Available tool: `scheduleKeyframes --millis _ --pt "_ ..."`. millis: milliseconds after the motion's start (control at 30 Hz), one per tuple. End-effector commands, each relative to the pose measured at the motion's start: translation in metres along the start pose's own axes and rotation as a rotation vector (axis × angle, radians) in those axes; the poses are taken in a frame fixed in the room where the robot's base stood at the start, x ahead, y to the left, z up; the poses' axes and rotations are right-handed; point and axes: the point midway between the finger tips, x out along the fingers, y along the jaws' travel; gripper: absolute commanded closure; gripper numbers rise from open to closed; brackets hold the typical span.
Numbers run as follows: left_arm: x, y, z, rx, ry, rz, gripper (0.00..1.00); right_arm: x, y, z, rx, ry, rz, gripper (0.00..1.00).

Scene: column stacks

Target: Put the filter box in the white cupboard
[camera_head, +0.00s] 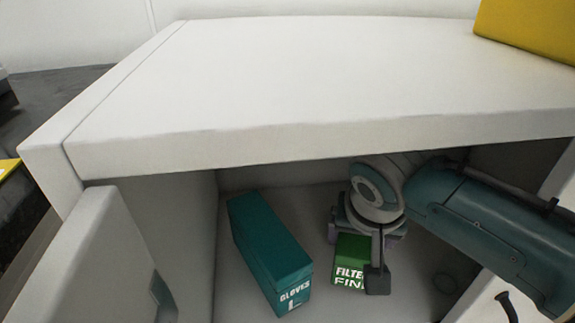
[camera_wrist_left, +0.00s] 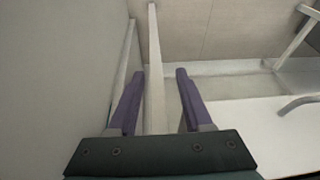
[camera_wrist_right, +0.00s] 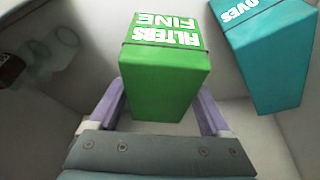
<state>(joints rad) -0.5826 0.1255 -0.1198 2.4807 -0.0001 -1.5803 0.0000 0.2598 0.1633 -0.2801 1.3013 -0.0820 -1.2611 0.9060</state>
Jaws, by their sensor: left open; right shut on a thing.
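The green filter box (camera_head: 351,249), lettered "FILTERS FINE", is inside the white cupboard (camera_head: 300,95), low near its floor. My right gripper (camera_head: 372,262) reaches in from the right and is shut on it. In the right wrist view the filter box (camera_wrist_right: 165,80) stands between the two purple fingers of the right gripper (camera_wrist_right: 160,108). I cannot tell whether the box touches the cupboard floor. My left gripper (camera_wrist_left: 154,88) is open and empty, with the edge of a white panel (camera_wrist_left: 155,70) seen between its fingers. The left gripper is not seen in the head view.
A teal gloves box (camera_head: 268,250) stands in the cupboard left of the filter box, also seen in the right wrist view (camera_wrist_right: 268,55). An open cupboard door (camera_head: 95,260) is at the left. A yellow object (camera_head: 530,28) sits on top at the right.

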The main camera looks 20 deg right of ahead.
Motion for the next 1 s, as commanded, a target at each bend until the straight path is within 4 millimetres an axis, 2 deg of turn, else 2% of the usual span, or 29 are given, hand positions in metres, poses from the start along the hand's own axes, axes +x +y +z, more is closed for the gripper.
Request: scheduleKeyframes --millis 67,133,367,600,1000 --pt "0.011 0.001 0.003 -0.002 0.001 0.001 0.5 0.008 -0.005 -0.011 0.001 0.003 -0.001 0.79" --pt "0.018 0.002 0.005 -0.004 0.001 0.003 0.5 0.019 -0.004 -0.004 -0.001 -0.001 0.001 0.79" --pt "0.026 0.004 0.007 -0.009 0.003 0.007 0.5 0.032 -0.004 0.002 0.0 0.0 0.0 0.79" --pt "0.059 0.005 0.017 -0.009 0.003 0.007 0.5 0.072 -0.005 0.017 0.0 0.002 -0.001 0.79" --pt "0.059 0.003 0.018 -0.003 0.002 0.003 0.5 0.072 -0.006 0.016 0.0 0.0 -0.001 0.79"
